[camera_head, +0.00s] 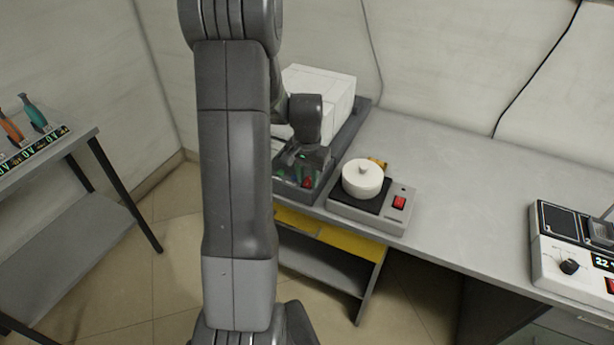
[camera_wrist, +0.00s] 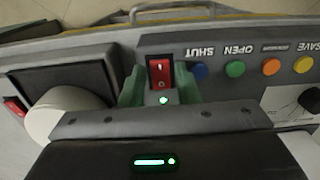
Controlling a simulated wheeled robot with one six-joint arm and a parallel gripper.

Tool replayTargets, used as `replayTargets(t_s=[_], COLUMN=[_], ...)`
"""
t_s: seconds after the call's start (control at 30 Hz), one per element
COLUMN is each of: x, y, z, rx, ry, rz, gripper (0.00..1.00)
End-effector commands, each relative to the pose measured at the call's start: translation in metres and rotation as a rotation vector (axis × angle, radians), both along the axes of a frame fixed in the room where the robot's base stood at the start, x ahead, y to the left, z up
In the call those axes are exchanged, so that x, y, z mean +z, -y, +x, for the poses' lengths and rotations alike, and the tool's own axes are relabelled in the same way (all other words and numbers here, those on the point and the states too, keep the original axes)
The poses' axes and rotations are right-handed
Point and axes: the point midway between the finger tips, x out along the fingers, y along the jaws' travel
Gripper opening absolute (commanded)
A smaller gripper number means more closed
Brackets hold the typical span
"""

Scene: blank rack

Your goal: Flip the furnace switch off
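The furnace is the white block (camera_head: 325,85) on a dark grey base at the back of the bench. Its red rocker switch (camera_wrist: 160,72) sits on the grey front panel and also shows in the head view (camera_head: 308,182). A small green light (camera_wrist: 163,99) glows just beside the switch. My gripper (camera_wrist: 159,84) is over the panel, its two green fingers apart, one on each side of the switch. Nothing is held. I cannot tell whether a finger touches the switch. In the head view my gripper (camera_head: 303,158) is partly hidden by my arm.
The bench middle (camera_head: 460,190) is clear.

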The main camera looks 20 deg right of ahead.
Motion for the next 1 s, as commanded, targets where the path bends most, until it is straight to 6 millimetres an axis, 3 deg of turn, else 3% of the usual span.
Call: replayTargets(t_s=[0.33,0.37,0.5,1.0], x=[-0.0052,-0.0052,-0.0051,-0.0006], y=[-0.0001,-0.0001,-0.0001,0.0054], z=[-0.0002,-0.0002,-0.0002,0.0042], rx=[0.0,0.0,0.0,-0.003], ry=[0.0,0.0,0.0,-0.127], rz=[0.0,0.0,0.0,0.148], gripper=[0.29,0.27,0.0,0.0])
